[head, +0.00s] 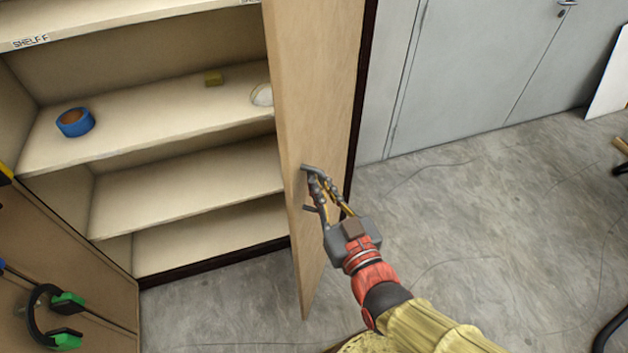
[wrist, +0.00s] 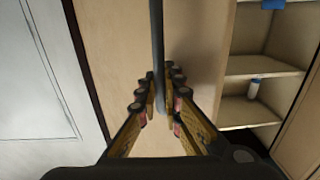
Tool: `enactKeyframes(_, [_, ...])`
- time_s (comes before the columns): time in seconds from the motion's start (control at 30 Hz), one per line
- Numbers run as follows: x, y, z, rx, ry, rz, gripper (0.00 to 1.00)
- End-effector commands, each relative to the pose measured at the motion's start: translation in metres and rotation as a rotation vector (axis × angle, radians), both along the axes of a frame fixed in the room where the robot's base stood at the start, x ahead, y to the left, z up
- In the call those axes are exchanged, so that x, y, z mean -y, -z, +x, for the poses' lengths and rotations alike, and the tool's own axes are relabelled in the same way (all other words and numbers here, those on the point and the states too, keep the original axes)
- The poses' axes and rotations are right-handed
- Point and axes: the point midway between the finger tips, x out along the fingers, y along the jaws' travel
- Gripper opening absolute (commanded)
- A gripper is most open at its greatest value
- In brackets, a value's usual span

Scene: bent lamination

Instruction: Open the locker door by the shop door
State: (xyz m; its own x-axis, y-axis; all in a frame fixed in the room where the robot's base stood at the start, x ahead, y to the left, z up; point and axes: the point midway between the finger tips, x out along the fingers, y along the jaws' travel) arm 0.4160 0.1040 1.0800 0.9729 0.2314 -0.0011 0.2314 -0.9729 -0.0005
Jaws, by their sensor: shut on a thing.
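The wooden locker door (head: 318,70) stands swung out from the locker (head: 130,255), and the shelves inside show. Its grey bar handle (head: 308,168) is on the outer face. My gripper (head: 314,190) is at the handle with its fingers around it. In the wrist view the handle (wrist: 157,45) runs down between the fingertips of my gripper (wrist: 160,105), which is shut on it. The door face (wrist: 112,40) lies just beyond the fingers.
Blue tape (head: 75,122), a small yellowish block (head: 213,78) and a white item (head: 262,95) sit on a shelf. Grey double doors (head: 480,60) stand at back right. The concrete floor (head: 450,200) between is mostly clear.

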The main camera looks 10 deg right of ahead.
Motion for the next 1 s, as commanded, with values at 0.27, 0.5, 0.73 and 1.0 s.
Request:
enactKeyframes(0.27, [0.0005, 0.0001, -0.0008, 0.0, -0.002, -0.001, 0.0])
enactKeyframes(0.5, [0.0005, 0.0001, -0.0007, 0.0, -0.001, -0.001, 0.13])
enactKeyframes(0.73, [0.0007, -0.0001, -0.0004, 0.0, -0.001, 0.0, 0.26])
enactKeyframes(1.0, [0.0008, -0.0006, -0.0003, 0.001, 0.0, 0.0, 0.26])
